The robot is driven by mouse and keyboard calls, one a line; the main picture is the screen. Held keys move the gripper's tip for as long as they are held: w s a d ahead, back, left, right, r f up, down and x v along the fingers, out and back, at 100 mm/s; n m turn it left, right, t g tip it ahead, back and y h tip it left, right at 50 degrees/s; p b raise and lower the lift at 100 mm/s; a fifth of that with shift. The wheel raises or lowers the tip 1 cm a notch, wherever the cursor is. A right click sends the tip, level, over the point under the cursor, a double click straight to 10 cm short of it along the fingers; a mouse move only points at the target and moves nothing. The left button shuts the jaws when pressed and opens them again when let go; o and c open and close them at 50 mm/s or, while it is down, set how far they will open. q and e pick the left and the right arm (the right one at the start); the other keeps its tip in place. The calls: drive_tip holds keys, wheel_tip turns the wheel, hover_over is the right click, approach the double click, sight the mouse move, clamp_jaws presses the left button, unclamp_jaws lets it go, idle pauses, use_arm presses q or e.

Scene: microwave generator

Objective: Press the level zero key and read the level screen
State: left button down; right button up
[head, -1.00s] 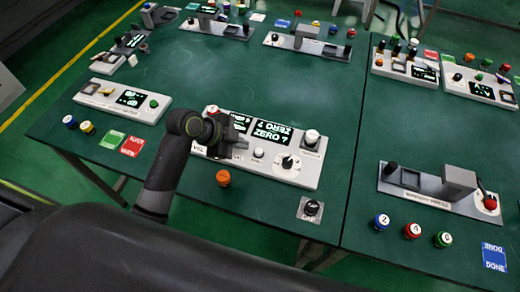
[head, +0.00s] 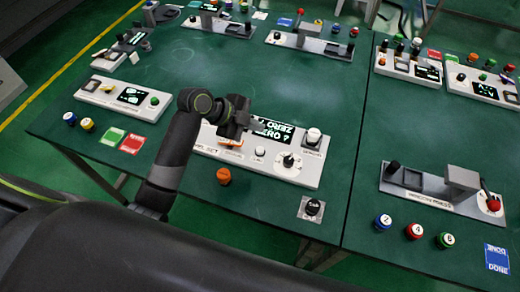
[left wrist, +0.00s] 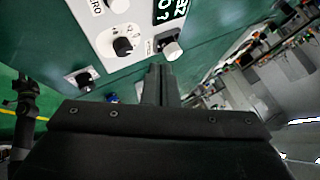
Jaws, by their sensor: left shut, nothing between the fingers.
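The level set panel (head: 305,178) is a pale box in the middle of the table. Its dark screen (head: 277,131) shows bright letters reading roughly "ZERO ?", and its left part is hidden by my gripper. A white round key (head: 260,152) sits below the screen; its small label is hard to read. In the left wrist view a white key (left wrist: 118,5) beside a label ending in "RO" shows at the top edge. My left gripper (head: 257,125) is shut and empty above the panel, over the screen's left side. Its closed fingers show in the left wrist view (left wrist: 160,80). My right gripper is out of view.
An orange button (head: 223,176) and a black knob (head: 312,208) stand in front. Other panels line the table's far side and left; a press unit (head: 440,195) stands right.

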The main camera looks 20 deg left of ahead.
sight(256, 150)
use_arm(q)
wheel_tip(256, 150, down, 8)
drive_tip(key=b, duration=0.5)
drive_tip(key=shift+r+b, duration=0.1)
drive_tip(key=shift+b, duration=0.25)
idle(1.4)
drive_tip(key=shift+f+b, duration=0.3)
drive_tip(key=shift+f, duration=0.1)
drive_tip(key=shift+f+b, duration=0.5)
drive_tip(key=shift+f, duration=0.05)
idle(0.7)
drive_tip(key=shift+r, duration=0.1)
drive_tip(key=shift+r+p, duration=0.85)
wheel_tip(256, 150, up, 5)
drive_tip(key=p, duration=0.4)
drive_tip(key=shift+r, duration=0.1)
